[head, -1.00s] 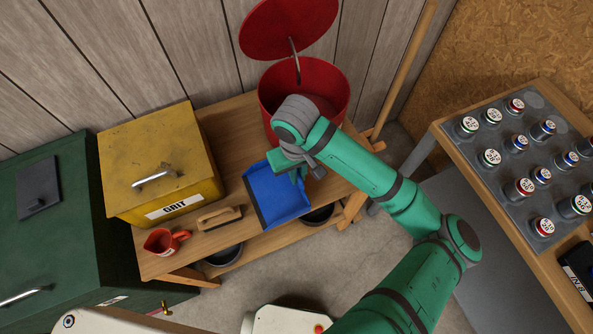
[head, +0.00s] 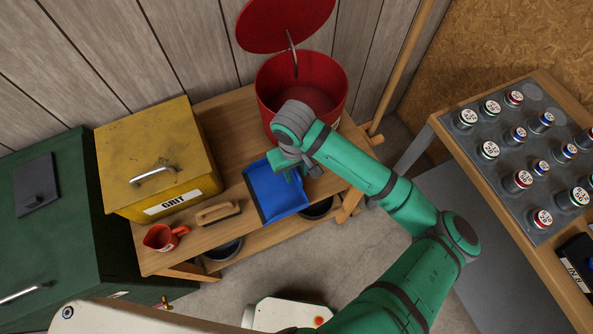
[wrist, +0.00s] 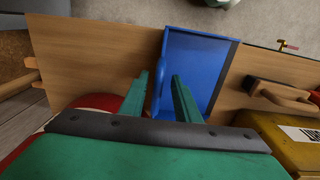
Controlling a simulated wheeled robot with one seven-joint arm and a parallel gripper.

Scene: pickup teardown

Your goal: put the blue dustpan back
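The blue dustpan (head: 277,194) lies on the low wooden bench, right of the hand brush, with its front reaching the bench's front edge. It also shows in the wrist view (wrist: 200,62). My gripper (head: 293,172) is at the dustpan's back right part, pointing down. In the wrist view my gripper's two green fingers (wrist: 160,85) stand apart, one on each side of an upright blue part of the dustpan. A gap seems to show beside that part, so the fingers look open around it. My wrist hides some of the dustpan in the head view.
On the bench (head: 235,235) stand a yellow grit box (head: 155,150), a hand brush (head: 218,213), a red jug (head: 165,237) and an open red bin (head: 330,90) close behind my wrist. Dark bowls (head: 222,250) sit below. A table with several labelled jars (head: 530,160) is right.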

